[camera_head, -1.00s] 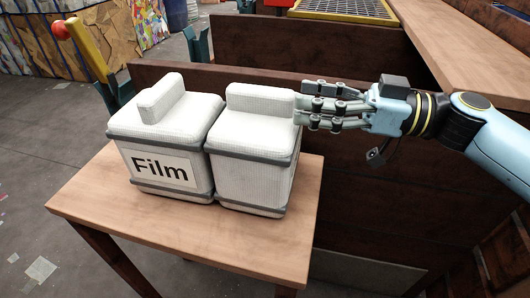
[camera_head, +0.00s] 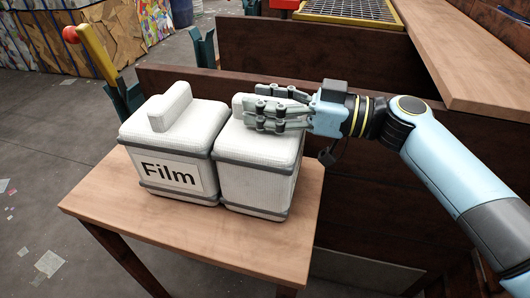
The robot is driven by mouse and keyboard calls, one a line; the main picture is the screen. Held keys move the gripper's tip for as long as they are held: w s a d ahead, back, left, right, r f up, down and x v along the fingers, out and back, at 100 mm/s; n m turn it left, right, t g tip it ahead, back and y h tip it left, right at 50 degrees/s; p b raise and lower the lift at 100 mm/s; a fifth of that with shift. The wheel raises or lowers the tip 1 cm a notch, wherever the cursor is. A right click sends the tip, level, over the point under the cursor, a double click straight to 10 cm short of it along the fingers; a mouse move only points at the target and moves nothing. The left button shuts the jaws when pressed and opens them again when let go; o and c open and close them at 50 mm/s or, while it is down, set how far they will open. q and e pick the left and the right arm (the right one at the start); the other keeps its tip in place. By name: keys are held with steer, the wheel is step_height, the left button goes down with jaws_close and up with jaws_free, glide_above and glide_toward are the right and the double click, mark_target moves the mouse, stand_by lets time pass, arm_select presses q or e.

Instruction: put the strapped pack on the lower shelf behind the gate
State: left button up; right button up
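Two white, rounded packs with grey straps around them stand side by side on a small wooden table (camera_head: 265,255). The left pack (camera_head: 160,140) has a raised handle block and a label reading "Film". The right pack (camera_head: 256,187) shows no label on its visible sides. My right gripper (camera_head: 255,108) reaches in from the right over the right pack. Its fingers are spread, lying over and about that pack's raised handle, which they partly hide. Whether they touch it cannot be told. My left gripper is out of view. No shelf or gate can be clearly made out.
Dark wooden panels (camera_head: 385,110) rise behind and right of the table. A light wooden counter (camera_head: 465,55) runs along the upper right. A yellow-framed grate (camera_head: 350,12) is at the top. A yellow post with a red knob (camera_head: 70,35) stands at left. The left floor is mostly clear.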

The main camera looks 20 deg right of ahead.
jaws_close()
steer(key=shift+r, duration=0.25)
